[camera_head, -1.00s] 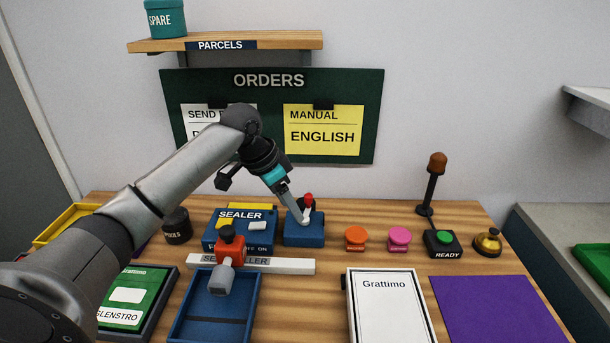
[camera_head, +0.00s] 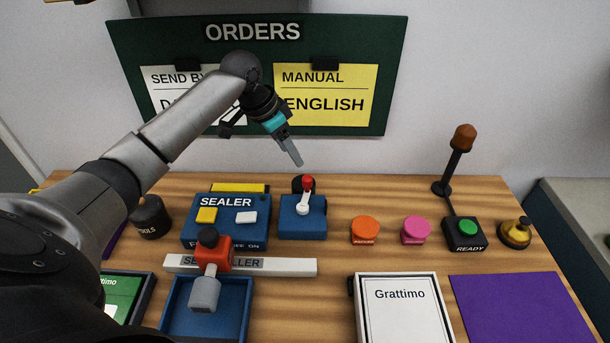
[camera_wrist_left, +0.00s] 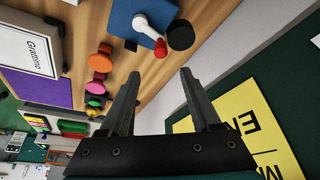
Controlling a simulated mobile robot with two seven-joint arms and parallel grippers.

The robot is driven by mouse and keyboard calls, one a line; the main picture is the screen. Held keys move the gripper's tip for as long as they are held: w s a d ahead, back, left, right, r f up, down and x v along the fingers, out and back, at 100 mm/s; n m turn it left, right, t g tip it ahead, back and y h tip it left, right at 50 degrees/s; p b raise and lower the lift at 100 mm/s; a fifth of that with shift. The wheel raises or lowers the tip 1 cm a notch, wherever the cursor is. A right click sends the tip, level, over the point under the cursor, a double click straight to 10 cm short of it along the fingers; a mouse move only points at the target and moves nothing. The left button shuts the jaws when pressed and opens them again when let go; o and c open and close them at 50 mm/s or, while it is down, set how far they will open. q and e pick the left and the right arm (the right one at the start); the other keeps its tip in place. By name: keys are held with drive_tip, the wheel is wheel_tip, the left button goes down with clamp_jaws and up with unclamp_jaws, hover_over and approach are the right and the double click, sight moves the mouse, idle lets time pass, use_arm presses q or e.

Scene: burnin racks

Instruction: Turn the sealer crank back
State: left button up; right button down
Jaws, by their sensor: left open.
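The sealer crank (camera_head: 304,196) is a white arm with a red knob, on a small blue box (camera_head: 303,226) right of the blue sealer panel (camera_head: 225,232). Its knob stands up toward the back. My left gripper (camera_head: 296,161) is above and slightly behind the knob, apart from it. In the left wrist view the gripper (camera_wrist_left: 158,88) has its two fingers spread with nothing between them. The crank also shows there (camera_wrist_left: 148,30), beyond the fingertips, with its red knob beside a black round part. My right gripper is in no view.
An orange-red sealer head (camera_head: 213,256) with a grey end stands over a white bar and blue tray (camera_head: 247,310) in front. Orange (camera_head: 365,230) and pink (camera_head: 416,230) buttons, a green READY button (camera_head: 467,229) and a bell (camera_head: 516,233) stand to the right. The orders board (camera_head: 392,75) is behind.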

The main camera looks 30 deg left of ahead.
sight(306, 177)
use_arm(q)
drive_tip(key=b+x, duration=0.2)
drive_tip(key=x, duration=0.9)
drive_tip(key=shift+w+a+f, duration=0.1)
drive_tip(key=shift+f, duration=0.1)
clamp_jaws()
